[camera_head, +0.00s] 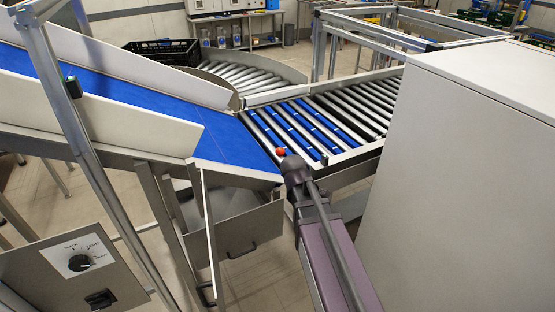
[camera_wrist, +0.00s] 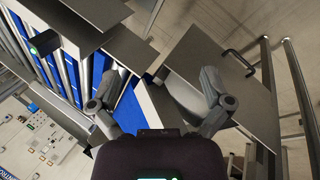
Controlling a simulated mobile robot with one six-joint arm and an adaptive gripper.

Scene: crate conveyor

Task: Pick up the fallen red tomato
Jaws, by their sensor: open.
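A small round red thing (camera_head: 281,152), which looks like the tomato, shows in the head view at the end of the blue belt, by the near edge of the rollers. It is too small to tell exactly what it rests on. My gripper (camera_wrist: 160,86) is open in the wrist view, its two dark grey fingers spread apart with nothing between them. No red thing is visible in the wrist view. In the head view my arm ends just below and right of the red thing; the fingers themselves are hidden there.
A blue belt (camera_head: 150,103) with white side walls meets a roller conveyor (camera_head: 340,115). A small green-lit box (camera_head: 324,158) sits on its near rail. A grey drawer box (camera_head: 240,230) hangs below. A large white cabinet (camera_head: 465,180) stands right of my arm.

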